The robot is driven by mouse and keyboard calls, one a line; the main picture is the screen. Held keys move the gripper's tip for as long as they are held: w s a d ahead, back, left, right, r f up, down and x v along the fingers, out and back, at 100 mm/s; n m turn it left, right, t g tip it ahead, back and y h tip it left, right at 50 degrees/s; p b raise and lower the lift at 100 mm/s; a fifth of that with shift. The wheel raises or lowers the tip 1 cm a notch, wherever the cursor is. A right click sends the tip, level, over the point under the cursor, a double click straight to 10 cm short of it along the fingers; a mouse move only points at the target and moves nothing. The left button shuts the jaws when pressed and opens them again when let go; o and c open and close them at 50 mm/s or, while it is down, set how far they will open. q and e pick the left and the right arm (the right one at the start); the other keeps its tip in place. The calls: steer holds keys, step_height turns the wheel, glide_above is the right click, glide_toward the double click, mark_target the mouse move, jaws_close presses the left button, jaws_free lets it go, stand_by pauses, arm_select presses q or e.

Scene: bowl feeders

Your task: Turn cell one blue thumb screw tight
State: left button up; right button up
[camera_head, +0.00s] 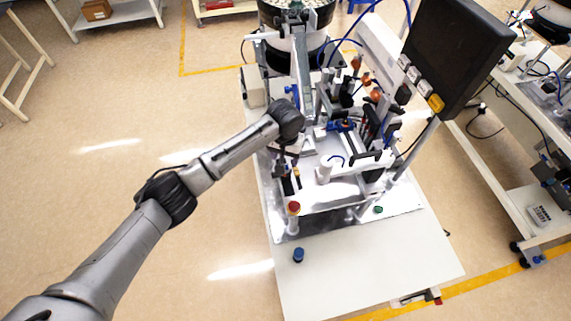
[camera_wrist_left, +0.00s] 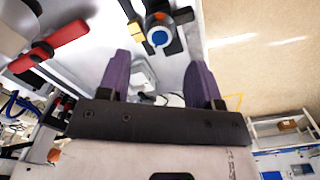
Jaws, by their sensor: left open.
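In the left wrist view a round blue thumb screw (camera_wrist_left: 160,37) with a pale ring sits on a black bracket, just beyond my fingertips. My left gripper (camera_wrist_left: 160,65) is open, with its two purple fingers apart and nothing between them. The screw lies ahead of the gap between the fingers, and I see no contact. In the head view my left gripper (camera_head: 287,168) is low over the left side of the feeder cell, and I cannot make out the screw beside it. My right gripper is not in view.
A red button (camera_head: 294,208) stands at the cell's front left, and a small blue knob (camera_head: 298,255) is on the white table (camera_head: 370,265). A monitor (camera_head: 455,50) overhangs the right side. A red-handled part (camera_wrist_left: 62,42) is left of the fingers. The table front is mostly clear.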

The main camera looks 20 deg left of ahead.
arm_select(q)
steer(key=shift+f, duration=2.95)
steer(key=shift+c, duration=0.4)
steer(key=c, duration=0.8)
steer(key=shift+r+m+p, duration=0.2)
steer(key=shift+m+p, duration=0.7)
steer(key=shift+c, duration=0.2)
steer(key=shift+f+m+p, duration=0.1)
steer(key=shift+m+p, duration=0.25)
steer(key=shift+m, duration=1.05)
steer(key=shift+f, duration=0.1)
